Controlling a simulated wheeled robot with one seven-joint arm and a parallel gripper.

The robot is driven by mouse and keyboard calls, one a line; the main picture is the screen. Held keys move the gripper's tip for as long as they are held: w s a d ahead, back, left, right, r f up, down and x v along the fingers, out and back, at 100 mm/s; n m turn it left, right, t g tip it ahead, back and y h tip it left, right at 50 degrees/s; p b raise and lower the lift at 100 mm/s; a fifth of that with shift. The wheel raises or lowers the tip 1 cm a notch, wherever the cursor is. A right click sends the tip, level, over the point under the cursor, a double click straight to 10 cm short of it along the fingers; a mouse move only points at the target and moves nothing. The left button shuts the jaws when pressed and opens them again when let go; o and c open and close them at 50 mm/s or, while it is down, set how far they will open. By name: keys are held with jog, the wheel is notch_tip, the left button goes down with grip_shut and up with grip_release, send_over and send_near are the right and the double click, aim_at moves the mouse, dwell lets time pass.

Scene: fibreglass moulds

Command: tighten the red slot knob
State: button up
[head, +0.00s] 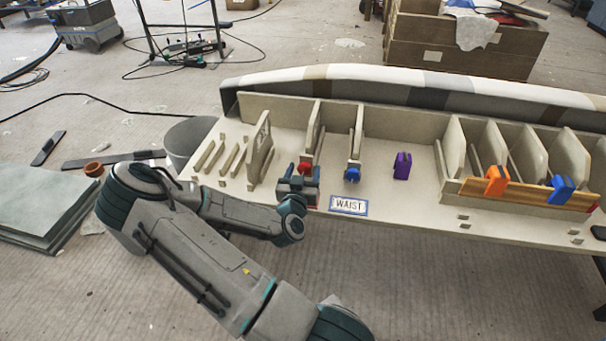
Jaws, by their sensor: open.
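The red slot knob (305,167) sits at the lower front end of an upright panel in the long mould bench, left of centre. Only its upper part shows; my gripper hides the rest. My gripper (302,179) is open, with its dark fingers close in front of the knob. I cannot tell whether they touch it or lie on either side of it. A blue knob (353,174) sits at the front of the upright panel to the right.
A purple clamp (402,166) stands on the bench floor. Orange (496,181) and blue (562,189) clamps sit on a wooden strip at the right. A "WAIST" label (348,205) is on the front edge. A grey bucket (188,140) stands at the bench's left end.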

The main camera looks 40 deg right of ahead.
jog(key=c, duration=1)
jog(key=p, duration=0.4)
jog(key=shift+r+m, duration=0.3)
jog(key=shift+m, duration=0.1)
jog(key=m+p, duration=0.1)
jog(key=p, duration=0.3)
jog(key=shift+s, duration=0.1)
jog(key=m+p, duration=0.1)
jog(key=p, duration=0.1)
jog(key=shift+f+p, duration=0.1)
jog(key=shift+p, duration=0.2)
jog(key=m+p, duration=0.3)
jog(key=p, duration=0.1)
jog(key=shift+d, duration=0.1)
jog(key=shift+f+m+p, duration=0.2)
jog(key=shift+m+p, duration=0.6)
jog(key=shift+m, duration=0.1)
